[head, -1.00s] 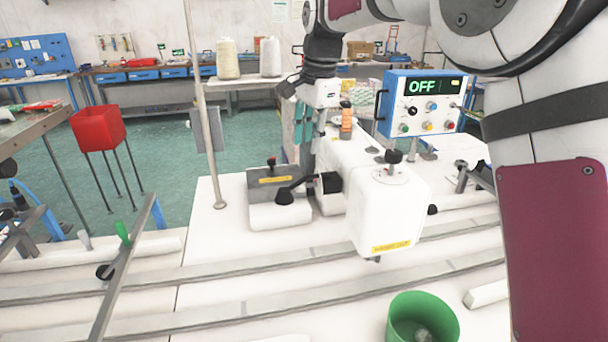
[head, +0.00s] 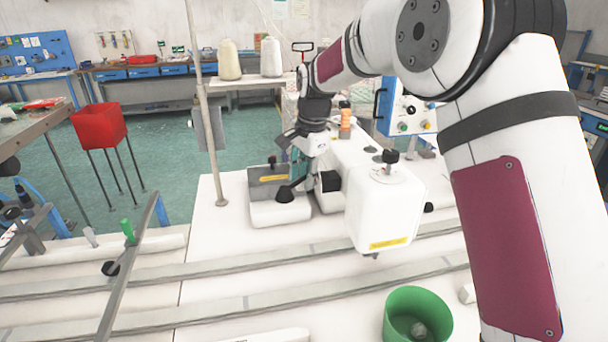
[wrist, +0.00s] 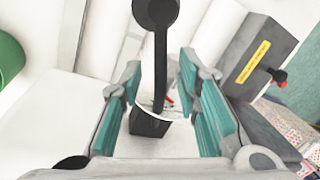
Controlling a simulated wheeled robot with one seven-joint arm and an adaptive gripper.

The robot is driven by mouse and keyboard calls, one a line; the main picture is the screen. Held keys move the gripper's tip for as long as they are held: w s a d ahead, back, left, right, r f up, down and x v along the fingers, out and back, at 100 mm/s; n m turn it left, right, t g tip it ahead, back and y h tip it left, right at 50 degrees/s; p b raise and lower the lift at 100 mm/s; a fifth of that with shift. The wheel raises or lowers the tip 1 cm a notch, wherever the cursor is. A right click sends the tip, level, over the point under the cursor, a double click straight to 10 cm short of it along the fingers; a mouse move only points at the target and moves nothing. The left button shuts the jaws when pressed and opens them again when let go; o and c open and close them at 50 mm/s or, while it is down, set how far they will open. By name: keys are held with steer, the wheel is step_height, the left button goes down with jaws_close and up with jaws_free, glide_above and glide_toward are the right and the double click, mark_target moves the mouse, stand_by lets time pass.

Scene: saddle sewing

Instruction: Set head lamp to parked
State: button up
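The head lamp is a black cone-shaped shade (head: 285,194) on a thin black arm, beside the white sewing machine head (head: 378,205). The arm runs to a black block (head: 329,181) on the machine's side. In the wrist view the round black shade (wrist: 155,12) is at the top, and its arm runs down to the black block (wrist: 148,122). My gripper (head: 301,165) is over the lamp. In the wrist view my gripper (wrist: 160,72) is open, its teal pads on either side of the lamp arm with gaps visible. Contact is not visible.
A grey box with a yellow label (head: 268,180) stands just left of the lamp; it is at right in the wrist view. A green bin (head: 418,318) stands in front of the machine.

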jaws_close()
steer(key=shift+s, duration=0.1)
steer(key=s+d+n+g+y+b, duration=0.1)
steer(key=s+d+n+g+b, duration=0.1)
steer(key=d+n, duration=0.5)
steer(key=shift+s+n, duration=0.5)
steer(key=shift+n, duration=2.2)
steer(key=shift+d+r, duration=0.1)
jaws_free()
